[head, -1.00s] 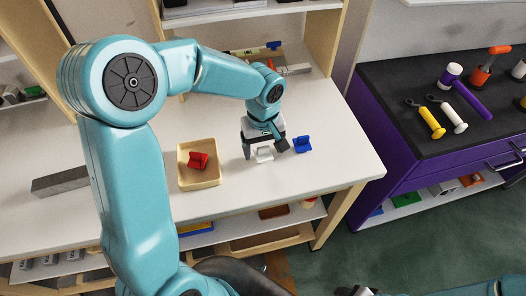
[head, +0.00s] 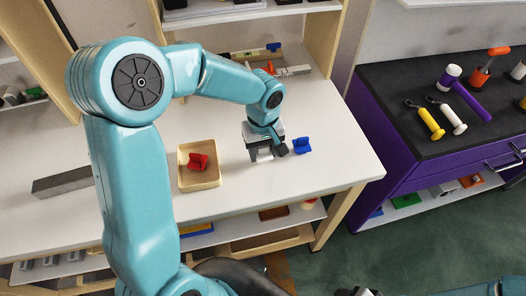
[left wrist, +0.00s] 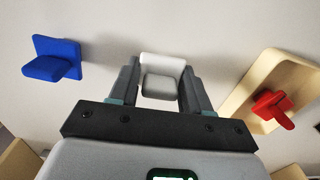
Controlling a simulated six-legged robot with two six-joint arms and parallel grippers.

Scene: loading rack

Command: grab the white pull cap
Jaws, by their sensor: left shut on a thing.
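The white pull cap (left wrist: 161,78) is between the two fingers of my left gripper (left wrist: 160,88) in the left wrist view. In the head view the cap (head: 264,154) is partly hidden by my left gripper (head: 263,157), low over the white table (head: 330,165). The left gripper is shut on the cap. I cannot tell whether the cap still touches the table. My right gripper is not clearly seen.
A blue pull cap (head: 302,146) stands just right of the left gripper. A red pull cap (head: 198,161) lies in a shallow wooden tray (head: 183,186) to the left. A grey bar (head: 62,181) lies at the far left. A purple bench (head: 377,137) with tools stands at the right.

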